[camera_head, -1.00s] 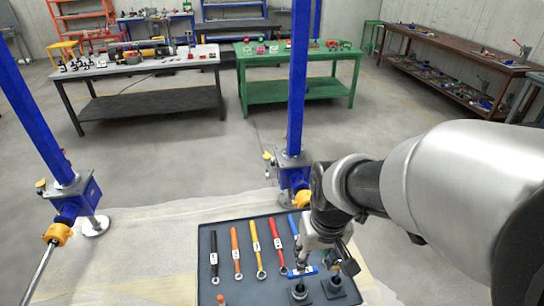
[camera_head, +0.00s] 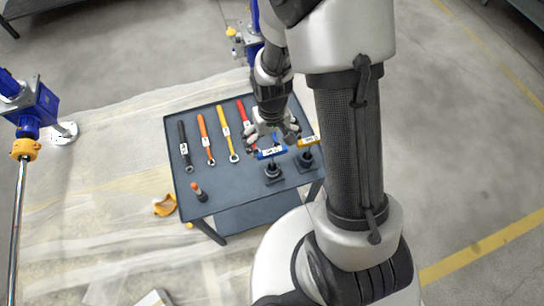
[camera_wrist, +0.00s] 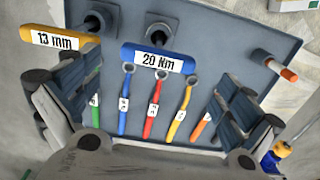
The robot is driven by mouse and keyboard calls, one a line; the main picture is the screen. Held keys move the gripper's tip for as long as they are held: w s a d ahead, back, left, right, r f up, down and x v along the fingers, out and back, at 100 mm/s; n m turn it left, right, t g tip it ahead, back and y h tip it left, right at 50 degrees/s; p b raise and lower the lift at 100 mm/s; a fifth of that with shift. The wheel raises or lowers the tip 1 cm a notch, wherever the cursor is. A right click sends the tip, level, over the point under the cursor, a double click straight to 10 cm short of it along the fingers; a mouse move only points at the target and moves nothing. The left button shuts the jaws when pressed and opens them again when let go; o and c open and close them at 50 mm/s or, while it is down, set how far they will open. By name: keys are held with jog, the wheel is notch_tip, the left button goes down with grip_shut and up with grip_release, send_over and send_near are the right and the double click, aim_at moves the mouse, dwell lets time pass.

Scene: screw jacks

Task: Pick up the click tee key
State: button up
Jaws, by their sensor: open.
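A blue tee key with a white "20 Nm" label (camera_head: 271,153) stands upright in a dark round holder on the grey tray table (camera_head: 180,205). In the wrist view its blue handle (camera_wrist: 158,58) lies crosswise, ahead of and between my fingers. My gripper (camera_head: 274,134) is just above and behind this handle in the head view. Its fingers (camera_wrist: 160,92) are spread wide, with nothing between them that I can see held. A yellow tee key labelled "13 mm" (camera_wrist: 60,40) stands beside the blue one, close to my left finger in the wrist view. It also shows in the head view (camera_head: 307,141).
Several coloured ring wrenches (camera_head: 224,134) lie in a row on the tray table. An orange-tipped tool (camera_head: 197,190) stands in a holder near its front left corner. A blue screw jack (camera_head: 36,108) stands at far left.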

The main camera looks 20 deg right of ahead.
aim_at(272, 151)
notch_tip(272, 151, down, 7)
jog(key=shift+d+r+b, duration=0.1)
jog(key=shift+d+b, duration=0.05)
jog(key=shift+b, duration=0.95)
jog(key=shift+r, duration=0.1)
jog(key=shift+c, duration=0.4)
jog(key=c, duration=1.4)
